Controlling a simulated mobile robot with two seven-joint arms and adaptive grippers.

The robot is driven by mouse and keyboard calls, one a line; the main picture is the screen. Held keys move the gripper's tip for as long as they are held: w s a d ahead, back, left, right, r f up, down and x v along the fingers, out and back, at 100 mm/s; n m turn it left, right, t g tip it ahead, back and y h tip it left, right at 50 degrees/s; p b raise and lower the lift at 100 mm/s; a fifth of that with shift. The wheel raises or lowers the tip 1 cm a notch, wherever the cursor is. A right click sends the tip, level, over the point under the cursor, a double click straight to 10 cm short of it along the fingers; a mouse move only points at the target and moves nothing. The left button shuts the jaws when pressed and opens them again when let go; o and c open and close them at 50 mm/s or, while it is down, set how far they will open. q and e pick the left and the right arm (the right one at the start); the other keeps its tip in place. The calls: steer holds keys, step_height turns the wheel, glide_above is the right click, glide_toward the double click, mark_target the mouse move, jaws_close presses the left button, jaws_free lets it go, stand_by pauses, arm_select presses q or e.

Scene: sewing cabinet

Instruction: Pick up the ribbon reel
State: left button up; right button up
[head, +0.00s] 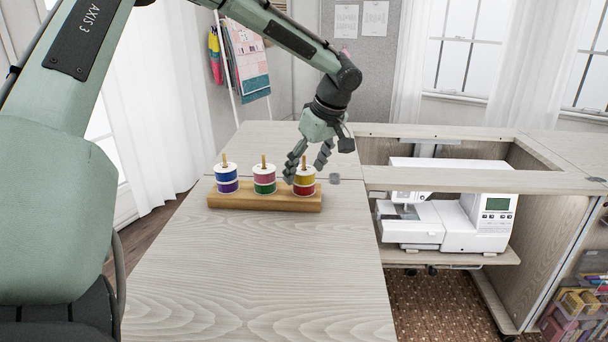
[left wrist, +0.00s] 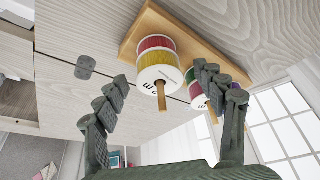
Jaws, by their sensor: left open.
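A wooden peg rack (head: 262,201) on the table holds three pegs with ribbon reels stacked in pairs. The right peg has a yellow reel (head: 304,179) over a red reel (head: 304,189). The middle peg has a pink reel (head: 264,175) over a green one; the left peg has a blue reel (head: 226,174) over a purple one. My left gripper (head: 308,164) is open and empty, tilted down by the right stack. In the left wrist view, the yellow reel (left wrist: 158,60) shows beyond and between the open fingertips (left wrist: 160,75); I cannot tell whether either finger touches it. My right gripper is out of view.
A white sewing machine (head: 452,215) stands on a lower shelf right of the table, under a wooden frame opening. A small grey hinge (head: 335,179) lies right of the rack. The tabletop (head: 260,270) in front of the rack is clear.

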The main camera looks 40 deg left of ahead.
arm_select(q)
steer(key=c, duration=1.1)
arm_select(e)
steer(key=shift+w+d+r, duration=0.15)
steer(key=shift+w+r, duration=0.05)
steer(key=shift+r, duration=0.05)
arm_select(q)
steer(key=shift+r, duration=0.1)
step_height(320, 180, up, 18)
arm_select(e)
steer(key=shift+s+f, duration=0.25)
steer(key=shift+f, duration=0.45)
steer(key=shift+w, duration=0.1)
